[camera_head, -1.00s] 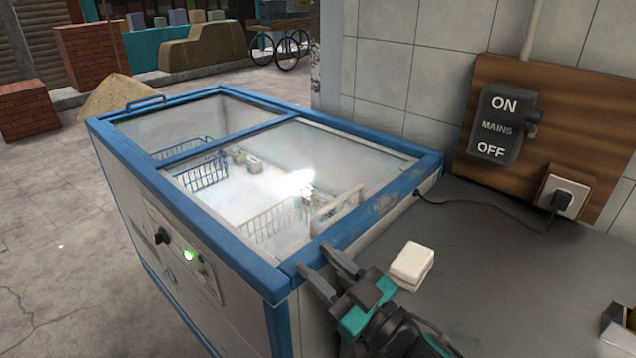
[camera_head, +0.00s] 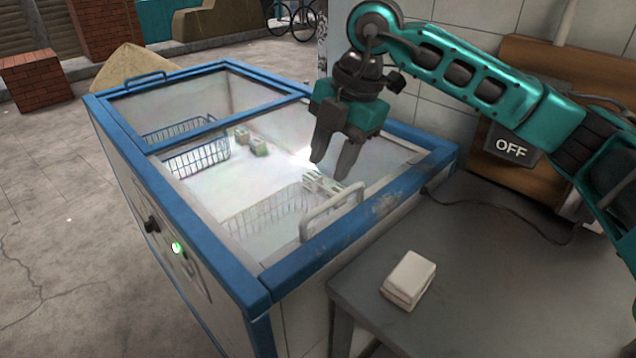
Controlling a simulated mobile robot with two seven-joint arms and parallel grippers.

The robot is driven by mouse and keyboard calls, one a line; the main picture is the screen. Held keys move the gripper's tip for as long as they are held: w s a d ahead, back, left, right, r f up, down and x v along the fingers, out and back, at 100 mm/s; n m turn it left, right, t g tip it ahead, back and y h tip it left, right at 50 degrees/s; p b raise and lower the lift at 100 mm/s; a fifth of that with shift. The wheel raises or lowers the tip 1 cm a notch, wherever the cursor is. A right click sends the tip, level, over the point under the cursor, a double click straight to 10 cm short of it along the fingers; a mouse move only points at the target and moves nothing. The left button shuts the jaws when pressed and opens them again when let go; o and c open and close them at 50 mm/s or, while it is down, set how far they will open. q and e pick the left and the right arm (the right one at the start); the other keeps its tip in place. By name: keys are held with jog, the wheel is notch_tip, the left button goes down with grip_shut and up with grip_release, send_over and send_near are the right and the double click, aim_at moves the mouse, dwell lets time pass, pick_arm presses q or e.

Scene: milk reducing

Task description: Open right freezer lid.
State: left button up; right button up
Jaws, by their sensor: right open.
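The chest freezer has a blue frame (camera_head: 190,240) and sliding glass lids. The right freezer lid (camera_head: 262,255) lies over the near right part and appears closed. Its pale bar handle (camera_head: 331,212) stands at the lid's right end. My right gripper (camera_head: 333,172) points down above the lid, just behind and above the handle, with its fingers apart and empty. It does not appear to touch the handle. The left lid has a blue handle (camera_head: 146,78) at the far left. My left gripper is not in view.
A grey table (camera_head: 465,275) adjoins the freezer's right end, with a white block (camera_head: 409,279) on it. My right arm crosses above the table and partly hides the mains switch (camera_head: 510,148). Wire baskets (camera_head: 197,158) and small cartons show through the glass.

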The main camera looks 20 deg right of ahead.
aim_at(332, 200)
jog(key=shift+m+h, duration=0.6)
jog(key=shift+h, duration=0.2)
jog(key=w+f, duration=0.1)
jog(key=f, duration=0.2)
jog(key=w+d+f, duration=0.1)
jog(key=f, duration=0.3)
jog(key=w+d+f, duration=0.1)
jog(key=f, duration=0.2)
jog(key=shift+w+d+f, duration=0.15)
jog(key=shift+w+f, duration=0.1)
jog(key=shift+f, duration=0.05)
jog(key=shift+c, duration=0.4)
grip_shut()
